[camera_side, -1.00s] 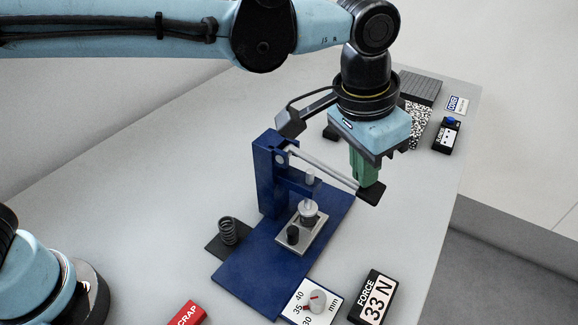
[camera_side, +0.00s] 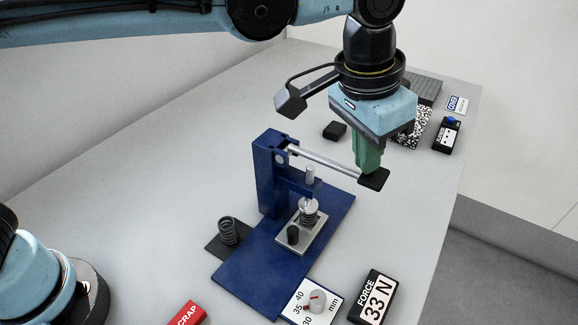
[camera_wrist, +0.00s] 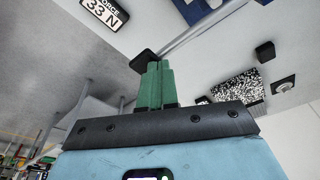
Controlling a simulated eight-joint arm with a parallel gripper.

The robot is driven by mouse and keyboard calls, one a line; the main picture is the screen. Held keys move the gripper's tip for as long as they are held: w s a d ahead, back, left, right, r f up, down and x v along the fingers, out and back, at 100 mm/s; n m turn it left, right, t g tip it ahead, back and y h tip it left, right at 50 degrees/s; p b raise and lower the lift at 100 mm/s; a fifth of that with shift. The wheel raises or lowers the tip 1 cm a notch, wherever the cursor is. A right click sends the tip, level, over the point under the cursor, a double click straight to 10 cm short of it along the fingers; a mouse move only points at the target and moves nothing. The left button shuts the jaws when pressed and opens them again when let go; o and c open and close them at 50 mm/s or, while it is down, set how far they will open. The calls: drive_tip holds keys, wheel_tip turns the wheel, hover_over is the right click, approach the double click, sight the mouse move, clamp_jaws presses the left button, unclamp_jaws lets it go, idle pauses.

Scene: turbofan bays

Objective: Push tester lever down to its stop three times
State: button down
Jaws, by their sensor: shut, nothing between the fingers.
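The blue tester (camera_side: 268,180) stands on its blue base plate. Its silver lever (camera_side: 325,162) slopes down to the right from the pivot to a black end pad (camera_side: 374,179). Below the plunger (camera_side: 310,176), a coil spring (camera_side: 309,218) sits under a cap on a metal block. My gripper (camera_side: 367,168) has its green fingers shut and empty, tips down at the pad. In the wrist view the fingertips (camera_wrist: 155,66) meet the pad (camera_wrist: 143,60) in the picture; contact is hard to confirm. The force display (camera_side: 375,298) reads 33 N.
A loose spring (camera_side: 228,231) stands on a dark mat left of the base. A dial card (camera_side: 313,301) and red SCRAP block (camera_side: 188,314) lie in front. A blue-buttoned box (camera_side: 447,135), speckled plate (camera_side: 412,130) and grey ribbed block (camera_side: 424,88) are behind at right.

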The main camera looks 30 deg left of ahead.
wheel_tip(320, 180, up, 11)
drive_tip(key=shift+r, duration=0.2)
idle(1.1)
drive_tip(key=a+f+n+t, duration=0.1)
drive_tip(key=a+f+n, duration=0.1)
drive_tip(key=a, duration=0.8)
drive_tip(key=a+f+n+t, duration=0.1)
drive_tip(key=a+f+t, duration=0.15)
drive_tip(key=a, duration=0.65)
drive_tip(key=s+a+f+n+t, duration=0.1)
drive_tip(key=s+a+f, duration=0.3)
drive_tip(key=a+f, duration=0.2)
drive_tip(key=s+a+f+n+y, duration=0.1)
drive_tip(key=s+a+f+n, duration=0.1)
drive_tip(key=s+a+f, duration=0.2)
drive_tip(key=a+f, duration=0.3)
drive_tip(key=shift+t, duration=0.35)
drive_tip(key=shift+a+r, duration=0.1)
